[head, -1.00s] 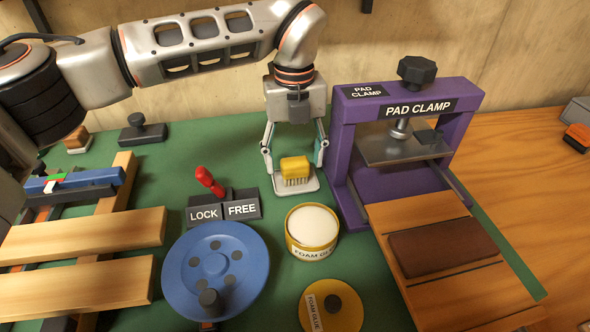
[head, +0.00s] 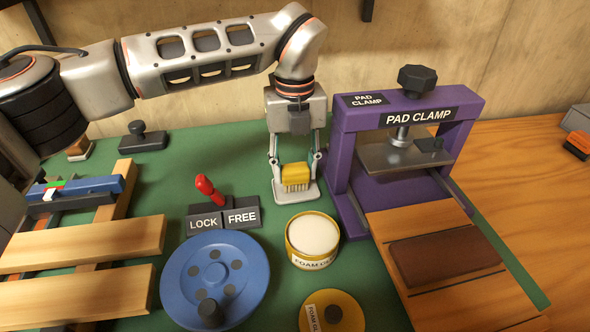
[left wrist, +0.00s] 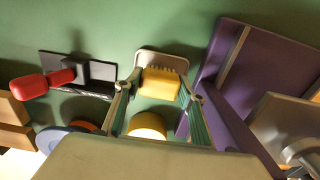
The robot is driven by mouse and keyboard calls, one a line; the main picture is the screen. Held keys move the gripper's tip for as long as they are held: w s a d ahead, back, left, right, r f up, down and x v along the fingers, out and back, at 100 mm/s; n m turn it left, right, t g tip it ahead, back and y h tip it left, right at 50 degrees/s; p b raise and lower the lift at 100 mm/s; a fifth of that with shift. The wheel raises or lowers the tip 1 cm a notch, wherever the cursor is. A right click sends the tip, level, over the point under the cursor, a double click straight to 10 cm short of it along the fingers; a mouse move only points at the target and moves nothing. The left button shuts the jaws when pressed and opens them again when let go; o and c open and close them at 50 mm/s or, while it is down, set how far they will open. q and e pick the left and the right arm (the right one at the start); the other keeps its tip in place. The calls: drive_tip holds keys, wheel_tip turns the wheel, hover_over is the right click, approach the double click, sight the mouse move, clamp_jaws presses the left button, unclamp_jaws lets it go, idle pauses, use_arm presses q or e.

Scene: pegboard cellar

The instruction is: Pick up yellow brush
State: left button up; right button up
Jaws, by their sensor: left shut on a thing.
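The yellow brush (head: 295,174) stands on a small pale tray (head: 297,196) on the green mat, bristles down. My left gripper (head: 294,172) points down over it, with a finger on each side, shut on the brush. In the left wrist view the brush (left wrist: 160,82) lies between the two fingertips of my left gripper (left wrist: 160,88), with the tray edge (left wrist: 165,59) beyond it. The brush is still at or very near the tray; any gap beneath it is too small to tell. My right gripper is not in view.
The purple pad clamp (head: 345,150) stands close to the right of the gripper. An open foam tin (head: 312,262) is in front, with the red-handled LOCK/FREE lever (head: 208,188) and a blue wheel (head: 178,275) to the left. Wooden slats (head: 80,245) lie at far left.

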sight(295, 166)
use_arm(q)
wheel_tip(295, 166, up, 7)
drive_tip(key=shift+p, duration=0.75)
drive_tip(key=s+d+p, duration=0.1)
drive_tip(key=s, duration=0.5)
drive_tip(key=s+d, duration=0.1)
drive_tip(key=s, duration=0.4)
drive_tip(key=s+d+p, duration=0.1)
drive_tip(key=s, duration=0.5)
drive_tip(key=shift+s+d+f+p, duration=0.25)
drive_tip(key=shift+s+d+p, duration=0.05)
drive_tip(key=shift+s+p, duration=0.05)
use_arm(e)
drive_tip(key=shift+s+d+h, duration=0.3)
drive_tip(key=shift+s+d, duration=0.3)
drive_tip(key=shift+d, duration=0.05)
use_arm(q)
drive_tip(key=shift+o, duration=0.6)
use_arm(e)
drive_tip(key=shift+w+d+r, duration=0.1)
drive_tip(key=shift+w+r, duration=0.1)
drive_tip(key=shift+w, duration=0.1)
